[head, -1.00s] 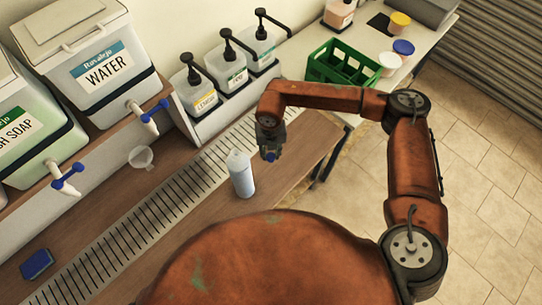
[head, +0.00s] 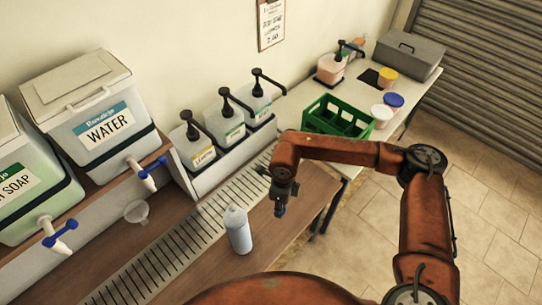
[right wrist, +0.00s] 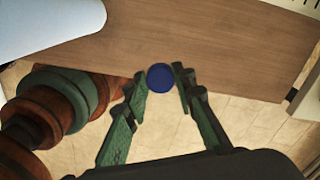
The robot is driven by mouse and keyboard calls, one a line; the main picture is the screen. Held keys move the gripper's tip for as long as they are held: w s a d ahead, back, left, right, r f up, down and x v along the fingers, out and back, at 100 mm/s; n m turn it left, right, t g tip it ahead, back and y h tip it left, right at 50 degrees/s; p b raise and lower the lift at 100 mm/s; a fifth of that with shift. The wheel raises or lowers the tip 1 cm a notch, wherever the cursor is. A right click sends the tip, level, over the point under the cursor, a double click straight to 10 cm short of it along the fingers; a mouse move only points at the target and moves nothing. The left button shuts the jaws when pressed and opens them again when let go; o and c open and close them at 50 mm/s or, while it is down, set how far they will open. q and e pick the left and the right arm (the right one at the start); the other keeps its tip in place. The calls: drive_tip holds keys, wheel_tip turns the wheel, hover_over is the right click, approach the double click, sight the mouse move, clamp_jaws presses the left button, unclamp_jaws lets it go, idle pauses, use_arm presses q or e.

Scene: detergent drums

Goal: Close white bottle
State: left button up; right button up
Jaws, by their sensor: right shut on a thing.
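The white bottle (head: 238,232) stands upright on the brown counter, beside the slotted drain strip. No blue cap shows on its top. Its pale side also fills the upper left corner of the right wrist view (right wrist: 45,22). My right gripper (head: 280,203) is above the counter, to the right of the bottle and apart from it. It is shut on a small round blue cap (right wrist: 160,77), which sits between the fingertips in the right wrist view. My left gripper is in neither view.
The drain strip (head: 160,262) runs behind the bottle. Pump dispensers (head: 198,158), a WATER drum (head: 105,128) and a soap drum (head: 30,190) with blue-handled taps line the wall. A clear cup (head: 137,211) is at left. A green crate (head: 335,122) stands on the side table.

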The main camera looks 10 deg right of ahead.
drive_tip(key=s+d+r+n, duration=0.2)
drive_tip(key=d+n, duration=0.1)
drive_tip(key=n, duration=0.9)
drive_tip(key=s+d+r+n, duration=0.3)
drive_tip(key=d+n, duration=0.1)
drive_tip(key=n, duration=0.8)
drive_tip(key=shift+r, duration=0.3)
drive_tip(key=shift+s+d, duration=0.1)
